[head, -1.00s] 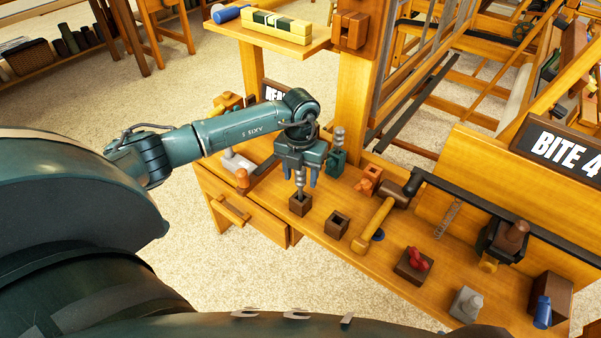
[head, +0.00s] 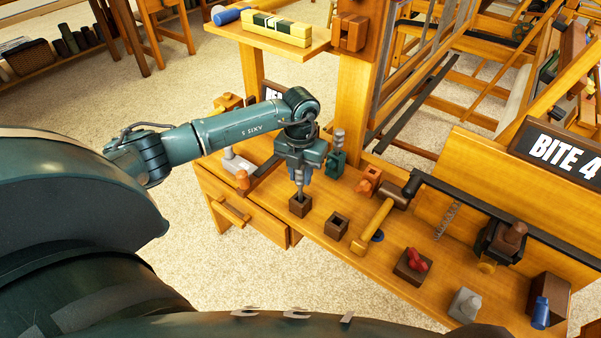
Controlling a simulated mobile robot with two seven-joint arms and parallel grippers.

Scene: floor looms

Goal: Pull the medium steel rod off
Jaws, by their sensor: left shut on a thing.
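The steel rod (head: 300,189) stands upright in a small dark brown block (head: 299,206) on the wooden bench. My left gripper (head: 300,174) points straight down above the block and is shut on the upper part of the rod. The rod's lower end is still inside the block's socket. Its full length is hidden by the gripper and the block. My right gripper is not in view.
A second brown block (head: 336,226) with an empty square hole stands close to the right. A wooden mallet (head: 374,226) lies beyond it. A green block with a ridged rod (head: 336,158) stands just behind my gripper. A red-topped block (head: 412,266) is further right.

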